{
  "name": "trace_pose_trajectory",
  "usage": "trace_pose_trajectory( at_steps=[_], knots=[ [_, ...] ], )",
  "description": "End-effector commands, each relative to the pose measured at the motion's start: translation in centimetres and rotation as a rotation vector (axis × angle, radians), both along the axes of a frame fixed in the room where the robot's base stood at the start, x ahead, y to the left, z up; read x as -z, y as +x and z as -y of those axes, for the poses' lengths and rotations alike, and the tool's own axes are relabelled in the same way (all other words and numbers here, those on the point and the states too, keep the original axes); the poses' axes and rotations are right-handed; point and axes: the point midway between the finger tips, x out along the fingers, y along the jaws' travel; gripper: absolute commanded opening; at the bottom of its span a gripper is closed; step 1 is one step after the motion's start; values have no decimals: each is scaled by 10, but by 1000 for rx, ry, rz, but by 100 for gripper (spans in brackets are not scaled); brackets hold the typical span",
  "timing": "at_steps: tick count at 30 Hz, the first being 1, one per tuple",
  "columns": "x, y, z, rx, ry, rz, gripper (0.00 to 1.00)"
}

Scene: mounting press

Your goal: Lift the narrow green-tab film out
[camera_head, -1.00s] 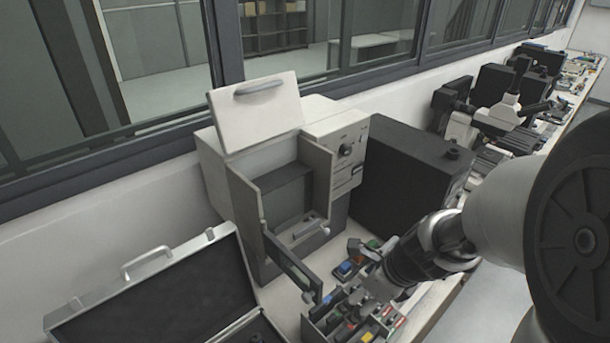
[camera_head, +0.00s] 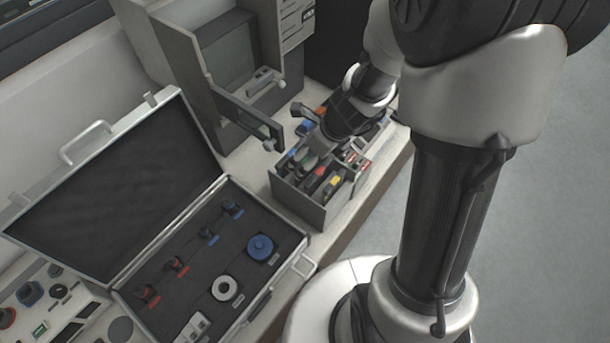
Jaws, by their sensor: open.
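A grey open box (camera_head: 299,203) on the bench holds several upright films with coloured tabs. A red tab (camera_head: 320,171) and a yellow tab (camera_head: 334,182) show in it. A green patch at its far side, close by my gripper, is small and partly covered; I cannot tell whether it is the narrow green-tab film. My gripper (camera_head: 313,154) is open and points down at the far part of the box. Its fingertips are too small and too covered to show whether they touch a film.
An open silver case (camera_head: 240,190) with blue and red parts lies left of the box. The grey press (camera_head: 209,66) stands behind with its small door (camera_head: 245,122) swung open close to the box. The bench's front edge is just right of the box.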

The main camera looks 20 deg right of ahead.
Motion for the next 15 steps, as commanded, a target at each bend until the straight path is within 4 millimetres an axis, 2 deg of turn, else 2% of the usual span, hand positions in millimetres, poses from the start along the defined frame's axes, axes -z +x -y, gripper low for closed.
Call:
trace_pose_trajectory(
  at_steps=[8, 15],
  knots=[
    [43, 12, -3, -2, 1, -2, 94],
    [44, 15, -4, 0, 0, 0, 94]
  ],
)
